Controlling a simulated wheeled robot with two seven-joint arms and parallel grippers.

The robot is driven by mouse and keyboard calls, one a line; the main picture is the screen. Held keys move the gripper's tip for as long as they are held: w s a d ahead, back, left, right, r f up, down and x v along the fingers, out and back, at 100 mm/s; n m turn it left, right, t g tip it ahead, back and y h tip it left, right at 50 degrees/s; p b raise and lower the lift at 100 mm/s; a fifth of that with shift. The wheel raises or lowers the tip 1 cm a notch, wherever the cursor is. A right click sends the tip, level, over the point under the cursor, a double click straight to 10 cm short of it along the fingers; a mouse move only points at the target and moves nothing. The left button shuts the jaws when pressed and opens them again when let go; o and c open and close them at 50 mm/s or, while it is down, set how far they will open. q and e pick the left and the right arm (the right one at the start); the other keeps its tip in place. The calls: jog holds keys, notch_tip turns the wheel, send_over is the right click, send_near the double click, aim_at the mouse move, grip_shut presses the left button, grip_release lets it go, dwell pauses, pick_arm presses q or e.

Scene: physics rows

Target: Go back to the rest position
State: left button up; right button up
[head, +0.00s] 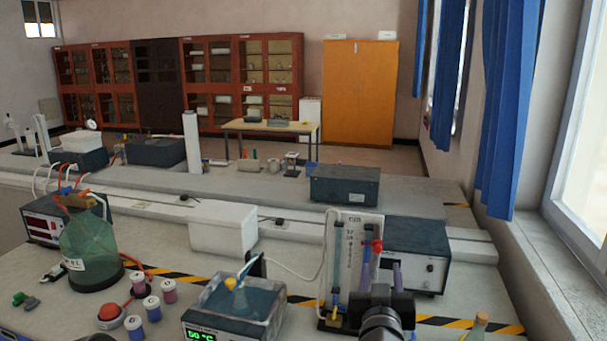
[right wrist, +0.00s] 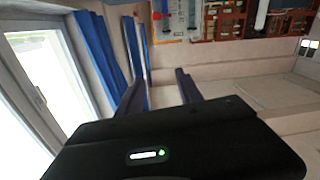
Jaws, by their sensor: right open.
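My right gripper (head: 381,264) comes up from the bottom edge of the head view, right of the middle, above the front bench. Its two purple fingers stand apart and point away from me, with nothing seen held between them. In the right wrist view the fingers of the gripper (right wrist: 158,80) are also spread, with a gap between them. My left gripper does not show in either view.
Near my right gripper stand a tube stand (head: 345,247) and a dark box instrument (head: 418,252). A water bath (head: 236,304), a green flask (head: 90,248) and several small jars (head: 168,290) are further left. A window wall (head: 550,200) bounds the right side.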

jog(key=a+f+n+g+y, duration=0.1)
jog(key=a+f+g+y, duration=0.1)
jog(key=a+f+y, duration=0.45)
jog(key=s+a+f+g+b, duration=0.2)
jog(key=s+f+g, duration=0.1)
jog(key=f, duration=0.7)
jog(key=s+a+f+g+b, duration=0.1)
jog(key=s+a+f+g, duration=0.15)
jog(key=f, duration=0.85)
pick_arm(q)
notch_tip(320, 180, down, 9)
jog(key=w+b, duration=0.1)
jog(key=b, duration=0.6)
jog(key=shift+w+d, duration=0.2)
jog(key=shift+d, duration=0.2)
pick_arm(e)
jog(key=s+d+f+m+g, duration=0.1)
jog(key=s+f+g, duration=0.3)
jog(key=s+f, duration=0.9)
jog(key=s+d+f+m+g+y, duration=0.1)
jog(key=s+f+g, duration=0.4)
jog(key=s+f, duration=0.8)
notch_tip(320, 180, down, 6)
jog(key=shift+s+d+r, duration=0.15)
jog(key=shift+d, duration=0.4)
jog(key=shift+g+y, duration=0.25)
